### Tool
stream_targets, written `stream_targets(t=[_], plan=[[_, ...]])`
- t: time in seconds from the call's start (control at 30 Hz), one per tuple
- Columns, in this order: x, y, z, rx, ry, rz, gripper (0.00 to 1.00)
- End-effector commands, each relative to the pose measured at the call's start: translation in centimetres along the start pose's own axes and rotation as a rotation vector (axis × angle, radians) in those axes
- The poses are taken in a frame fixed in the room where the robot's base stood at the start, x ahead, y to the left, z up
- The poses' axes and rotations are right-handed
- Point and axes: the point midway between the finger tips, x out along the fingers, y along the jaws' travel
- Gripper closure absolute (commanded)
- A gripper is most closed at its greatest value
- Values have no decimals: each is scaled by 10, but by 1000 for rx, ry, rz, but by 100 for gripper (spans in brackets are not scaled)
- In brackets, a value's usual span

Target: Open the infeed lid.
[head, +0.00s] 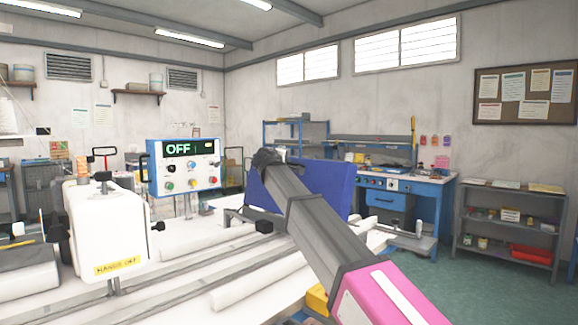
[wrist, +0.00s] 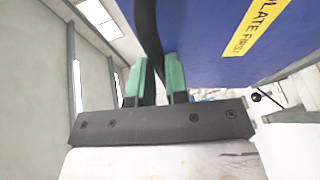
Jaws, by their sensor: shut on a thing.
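The infeed lid (head: 325,188) is a blue panel standing steeply tilted up behind my arm in the head view. In the wrist view the lid (wrist: 215,45) fills the upper right and bears a yellow label, partly cut off, ending in "LATE FIRST". A black handle (wrist: 147,30) runs along the lid's edge. My gripper (wrist: 158,80) has green fingers, shut on this handle with one finger on each side. In the head view my gripper (head: 268,158) is at the lid's upper left edge, mostly hidden by my arm. The lid's hinge is not clearly visible.
A white machine head (head: 105,225) with a "HANDS OFF" label stands at left. A blue-and-white control box (head: 185,166) reads "OFF". White rolls and rails lie on the white table (head: 180,300). A blue workbench (head: 420,190) and grey shelf (head: 510,225) stand behind at right.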

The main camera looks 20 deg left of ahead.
Motion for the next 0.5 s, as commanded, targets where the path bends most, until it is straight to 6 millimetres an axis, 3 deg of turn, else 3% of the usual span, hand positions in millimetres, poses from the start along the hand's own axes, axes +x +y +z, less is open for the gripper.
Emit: stream_targets(t=[0.5], plan=[[-9, -7, -2, 6, -2, -13, 100]])
